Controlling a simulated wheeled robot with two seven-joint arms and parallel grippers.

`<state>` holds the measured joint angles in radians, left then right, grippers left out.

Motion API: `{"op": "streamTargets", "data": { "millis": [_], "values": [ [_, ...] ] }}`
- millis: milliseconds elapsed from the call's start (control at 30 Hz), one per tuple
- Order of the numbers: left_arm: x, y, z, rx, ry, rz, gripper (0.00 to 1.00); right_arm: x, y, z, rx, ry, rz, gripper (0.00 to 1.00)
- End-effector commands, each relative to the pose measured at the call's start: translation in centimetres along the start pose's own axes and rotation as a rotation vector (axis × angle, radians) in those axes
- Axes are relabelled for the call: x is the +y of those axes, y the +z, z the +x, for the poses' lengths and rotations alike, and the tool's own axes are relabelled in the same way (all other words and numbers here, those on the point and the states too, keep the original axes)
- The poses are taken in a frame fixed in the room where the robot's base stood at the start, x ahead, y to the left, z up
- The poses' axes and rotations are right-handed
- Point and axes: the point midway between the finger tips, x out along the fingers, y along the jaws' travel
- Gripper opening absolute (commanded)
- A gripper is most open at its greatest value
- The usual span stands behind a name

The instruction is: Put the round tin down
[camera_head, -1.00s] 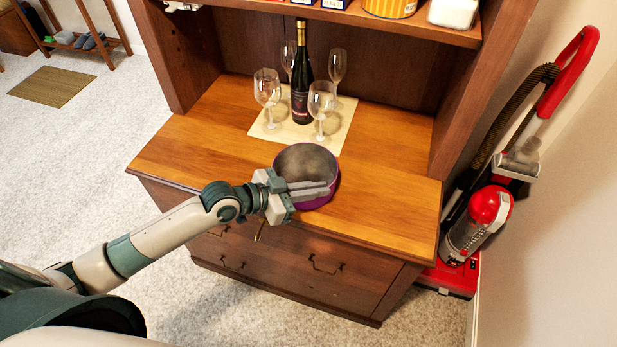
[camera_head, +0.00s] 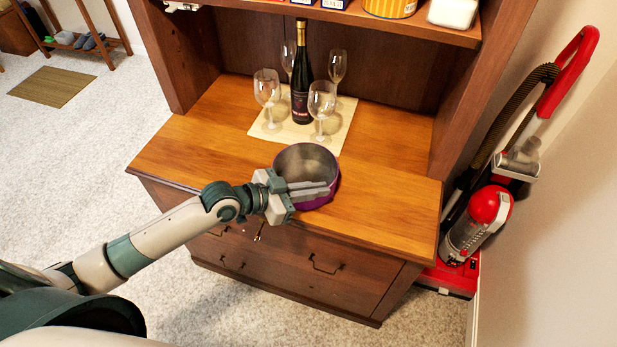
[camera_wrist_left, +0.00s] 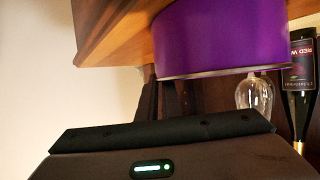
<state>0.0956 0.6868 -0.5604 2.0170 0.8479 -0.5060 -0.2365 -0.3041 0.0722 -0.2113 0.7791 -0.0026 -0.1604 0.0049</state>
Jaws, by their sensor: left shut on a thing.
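The round tin (camera_head: 308,160) is open at the top, purple outside and grey inside. It is upright at the front of the wooden counter; I cannot tell whether its base touches the wood. My left gripper (camera_head: 308,189) is shut on the tin's near side, its fingers across the rim and hiding part of the wall. In the left wrist view, which is upside down, the purple wall of the tin (camera_wrist_left: 220,35) fills the top middle; the fingertips do not show there. My right gripper is not in view.
A dark wine bottle (camera_head: 302,85) and several stemmed glasses (camera_head: 322,100) stand on a pale mat (camera_head: 340,125) behind the tin. The counter (camera_head: 190,145) is clear to the left and right. A shelf (camera_head: 340,14) with goods hangs above; a red vacuum cleaner (camera_head: 490,207) stands right.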

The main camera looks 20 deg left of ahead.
Motion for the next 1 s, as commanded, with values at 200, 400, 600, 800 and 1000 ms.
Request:
{"op": "streamTargets", "data": {
  "millis": [200, 400, 600, 800, 1000],
  "values": [
    [0.0, 0.5, 0.0, -0.010, 0.001, -0.002, 0.00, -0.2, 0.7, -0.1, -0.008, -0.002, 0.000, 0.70],
    [0.0, 0.5, 0.0, -0.010, 0.000, -0.001, 0.00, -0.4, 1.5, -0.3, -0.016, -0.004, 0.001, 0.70],
    [0.0, 0.3, 0.0, -0.009, 0.001, -0.001, 0.00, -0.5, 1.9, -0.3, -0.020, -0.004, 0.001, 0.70],
    [0.0, -1.2, -0.6, -0.004, 0.001, 0.002, 0.00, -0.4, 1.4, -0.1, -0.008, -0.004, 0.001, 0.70],
    [0.7, -3.9, -1.8, 0.000, 0.004, 0.000, 0.00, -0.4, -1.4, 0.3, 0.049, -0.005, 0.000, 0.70]
  ]
}}
